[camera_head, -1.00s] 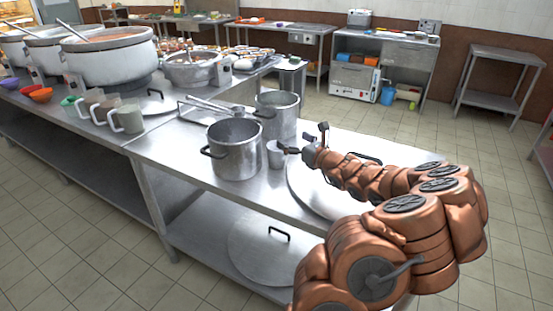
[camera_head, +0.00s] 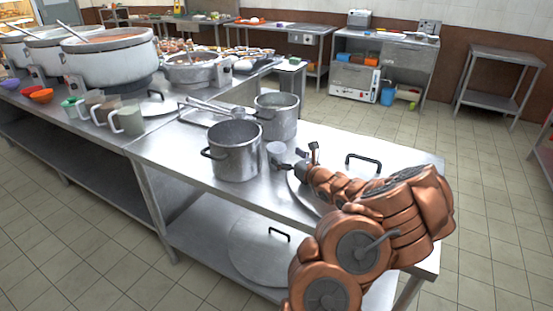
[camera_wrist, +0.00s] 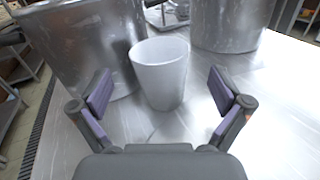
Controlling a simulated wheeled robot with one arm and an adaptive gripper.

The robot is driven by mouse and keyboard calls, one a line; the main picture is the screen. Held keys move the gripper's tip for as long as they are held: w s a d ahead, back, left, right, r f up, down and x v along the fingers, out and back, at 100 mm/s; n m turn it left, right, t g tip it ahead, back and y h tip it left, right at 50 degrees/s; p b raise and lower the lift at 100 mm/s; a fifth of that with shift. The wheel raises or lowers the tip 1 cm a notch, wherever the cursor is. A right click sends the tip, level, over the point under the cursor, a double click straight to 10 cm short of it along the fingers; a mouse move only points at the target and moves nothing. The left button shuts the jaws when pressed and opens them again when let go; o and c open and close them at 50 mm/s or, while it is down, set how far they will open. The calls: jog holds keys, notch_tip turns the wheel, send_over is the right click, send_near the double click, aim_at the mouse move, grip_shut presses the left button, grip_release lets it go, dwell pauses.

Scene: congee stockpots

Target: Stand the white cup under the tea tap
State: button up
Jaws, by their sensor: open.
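The white cup (camera_wrist: 160,76) stands upright on the steel table, centred ahead of my gripper (camera_wrist: 160,98) in the wrist view. My gripper is open, with one purple-padded finger to each side and the cup a little beyond the fingertips. In the head view the cup (camera_head: 276,153) stands just right of the near steel pot, and my gripper (camera_head: 298,158) is close at its right. I cannot make out a tea tap in either view.
A steel pot (camera_head: 236,152) stands left of the cup, very close to it. Another pot (camera_head: 277,117) stands behind. A large lid with a black handle (camera_head: 364,160) lies to the right. Several mugs (camera_head: 128,118) and big stockpots (camera_head: 110,58) stand at the left.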

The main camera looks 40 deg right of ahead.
aim_at(277, 149)
jog(key=shift+w+d+p, duration=0.2)
jog(key=shift+w+p, duration=0.1)
jog(key=shift+w, duration=2.05)
jog(key=c, duration=1.3)
jog(key=shift+r, duration=0.15)
